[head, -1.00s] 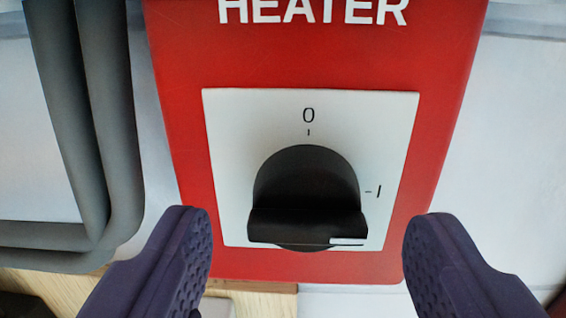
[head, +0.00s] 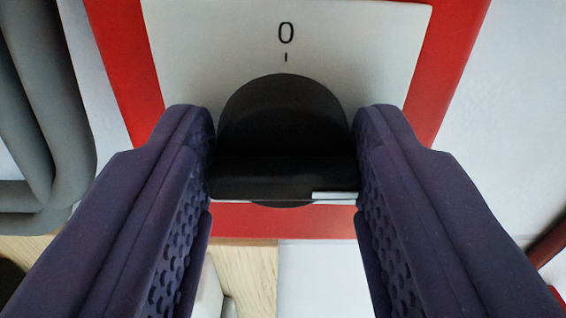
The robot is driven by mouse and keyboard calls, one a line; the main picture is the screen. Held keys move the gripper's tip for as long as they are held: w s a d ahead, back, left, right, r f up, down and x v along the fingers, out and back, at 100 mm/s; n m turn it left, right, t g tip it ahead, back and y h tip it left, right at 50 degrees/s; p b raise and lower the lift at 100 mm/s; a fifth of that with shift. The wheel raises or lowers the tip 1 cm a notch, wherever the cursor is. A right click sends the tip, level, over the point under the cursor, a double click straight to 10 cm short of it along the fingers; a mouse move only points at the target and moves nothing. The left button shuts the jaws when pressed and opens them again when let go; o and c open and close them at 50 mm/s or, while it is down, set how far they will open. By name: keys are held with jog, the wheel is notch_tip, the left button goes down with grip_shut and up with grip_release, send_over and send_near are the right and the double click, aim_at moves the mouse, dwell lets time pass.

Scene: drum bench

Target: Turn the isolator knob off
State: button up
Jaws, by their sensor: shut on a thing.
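The isolator knob (head: 283,125) is black and round with a raised bar grip across its lower part. The bar lies level, and a white mark sits at its right end, toward the side where the I showed earlier. The knob is on a white plate (head: 200,50) with a 0 and a tick above it. My gripper (head: 283,170) is shut on the knob, with one purple fingertip against each end of the bar. The right finger hides the I marking.
The red panel (head: 125,60) surrounds the white plate. Thick grey pipes (head: 55,110) run down the left side. A pale wooden surface (head: 250,270) shows below. The pale wall (head: 510,110) at right is clear.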

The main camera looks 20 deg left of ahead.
jog(key=n+b, duration=0.2)
jog(key=n, duration=0.2)
jog(key=shift+f, duration=0.1)
jog(key=n+b, duration=0.3)
jog(key=n, duration=0.1)
jog(key=shift+a+f+n, duration=0.1)
jog(key=shift+n, duration=0.2)
jog(key=n+b, duration=0.2)
jog(key=n, duration=0.2)
jog(key=shift+n, duration=0.3)
jog(key=n+b, duration=0.2)
jog(key=n, duration=0.2)
jog(key=shift+a+f+n, duration=0.1)
jog(key=shift+n, duration=0.2)
jog(key=o, duration=1)
jog(key=shift+o, duration=0.2)
jog(key=shift+s, duration=0.1)
